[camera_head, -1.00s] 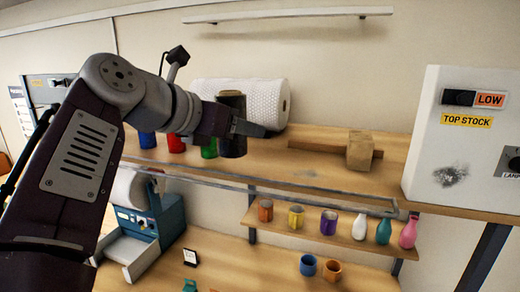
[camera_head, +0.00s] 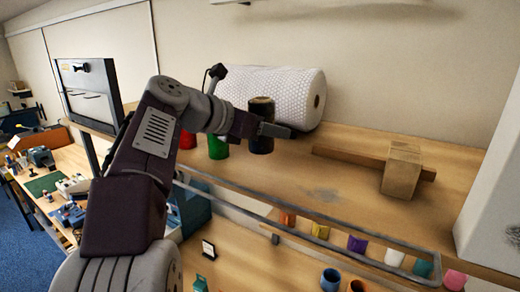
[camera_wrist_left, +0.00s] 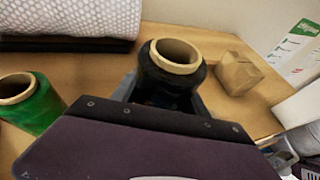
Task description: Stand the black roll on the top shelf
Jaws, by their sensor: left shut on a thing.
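The black roll (camera_head: 261,126) is a dark upright cylinder with a tan core. My left gripper (camera_head: 268,131) is shut around it at the top shelf (camera_head: 320,185). In the left wrist view the black roll (camera_wrist_left: 170,75) stands upright between the jaws, its open core facing up. Its bottom is hidden by the gripper there, so I cannot tell for sure whether it touches the shelf. A green roll (camera_head: 218,146) stands just left of it; it also shows in the left wrist view (camera_wrist_left: 28,103). My right gripper is not in view.
A big bubble-wrap roll (camera_head: 275,95) lies behind the black roll. A cardboard box (camera_head: 402,170) and a long brown bar (camera_head: 345,157) lie to the right. A red roll (camera_head: 188,139) is at the left. A rail (camera_head: 310,224) runs along the shelf's front.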

